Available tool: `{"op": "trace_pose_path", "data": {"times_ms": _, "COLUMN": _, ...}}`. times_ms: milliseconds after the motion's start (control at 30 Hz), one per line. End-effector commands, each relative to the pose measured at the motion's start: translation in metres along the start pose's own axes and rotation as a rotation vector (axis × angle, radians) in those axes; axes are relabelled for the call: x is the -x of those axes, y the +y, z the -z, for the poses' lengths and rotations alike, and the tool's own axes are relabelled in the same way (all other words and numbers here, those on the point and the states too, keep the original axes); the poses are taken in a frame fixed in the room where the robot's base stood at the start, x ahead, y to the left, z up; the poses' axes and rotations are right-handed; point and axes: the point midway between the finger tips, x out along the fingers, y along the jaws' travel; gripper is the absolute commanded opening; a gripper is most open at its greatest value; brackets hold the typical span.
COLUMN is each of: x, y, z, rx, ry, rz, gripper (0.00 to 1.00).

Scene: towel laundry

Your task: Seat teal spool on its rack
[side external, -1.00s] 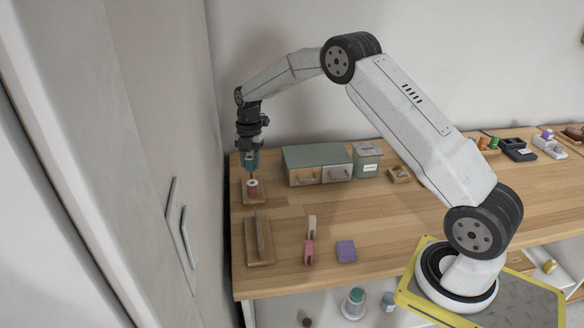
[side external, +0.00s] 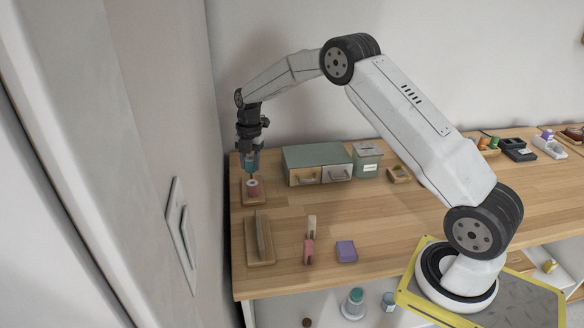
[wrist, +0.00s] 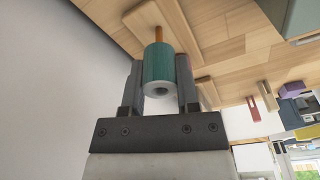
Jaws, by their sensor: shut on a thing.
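The teal spool (side external: 249,161) is upright between the fingers of my gripper (side external: 250,154), which is shut on it. The rack (side external: 262,198) is a wooden base at the table's back left. A pink-and-white spool (side external: 252,188) sits on it, directly below the teal spool. A thin wooden peg (wrist: 158,34) shows beyond the far end of the teal spool. I cannot tell whether the peg enters its hole.
A green drawer box (side external: 316,165) and a lidded green canister (side external: 367,160) stand right of the rack. A wooden stand with an upright panel (side external: 260,250), a pink item (side external: 308,253) and a purple block (side external: 346,251) are nearer the front. A wall lies close on the left.

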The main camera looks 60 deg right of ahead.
Motion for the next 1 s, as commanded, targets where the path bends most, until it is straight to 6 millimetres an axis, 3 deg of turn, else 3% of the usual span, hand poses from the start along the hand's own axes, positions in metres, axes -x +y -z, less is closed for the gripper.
{"op": "trace_pose_path", "data": {"times_ms": 1000, "x": -0.014, "y": 0.000, "z": -0.002, "rx": 0.000, "ry": 0.000, "rz": 0.000, "gripper": 0.00}}
